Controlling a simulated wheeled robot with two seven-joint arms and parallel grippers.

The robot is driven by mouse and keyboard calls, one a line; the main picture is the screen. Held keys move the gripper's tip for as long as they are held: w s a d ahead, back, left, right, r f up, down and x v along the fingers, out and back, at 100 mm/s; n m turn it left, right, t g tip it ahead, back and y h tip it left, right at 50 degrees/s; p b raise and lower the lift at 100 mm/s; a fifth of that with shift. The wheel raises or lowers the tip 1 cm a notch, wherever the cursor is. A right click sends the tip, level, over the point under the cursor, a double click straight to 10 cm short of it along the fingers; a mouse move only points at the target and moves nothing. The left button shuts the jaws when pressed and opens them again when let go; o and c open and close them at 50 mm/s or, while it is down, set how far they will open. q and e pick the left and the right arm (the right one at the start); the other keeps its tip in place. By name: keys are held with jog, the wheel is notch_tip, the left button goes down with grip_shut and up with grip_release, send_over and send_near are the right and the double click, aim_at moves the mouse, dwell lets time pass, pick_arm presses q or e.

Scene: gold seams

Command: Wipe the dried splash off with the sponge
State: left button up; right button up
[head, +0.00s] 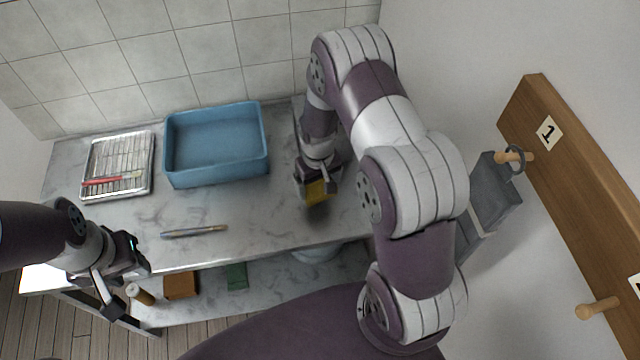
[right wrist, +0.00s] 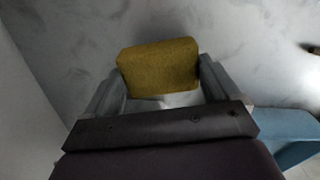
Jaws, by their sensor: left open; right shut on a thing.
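My right gripper (head: 316,188) is shut on a yellow sponge (head: 318,193) over the right part of the marble counter (head: 270,220). In the right wrist view the sponge (right wrist: 158,67) sits between the two fingers (right wrist: 160,85), its broad face showing. I cannot tell whether it touches the counter. I cannot pick out the dried splash from the grey marbling; it may be hidden by the sponge or arm. My left gripper (head: 126,288) is open and empty, in front of the counter's left front edge.
A blue basin (head: 217,178) stands left of the sponge, with a wire rack tray (head: 148,177) further left. A thin brush (head: 195,231) lies near the front edge. A lower shelf (head: 280,290) holds small blocks. A grey item (head: 490,195) hangs from a wall peg.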

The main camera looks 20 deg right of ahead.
jog(key=r, duration=0.1)
jog(key=p, duration=0.1)
jog(key=r, duration=0.1)
jog(key=shift+d+r+p, duration=0.25)
jog(key=shift+r+p, duration=0.1)
jog(key=shift+a+r+p, duration=0.15)
jog(key=shift+r+p, duration=0.2)
jog(key=shift+r, duration=0.15)
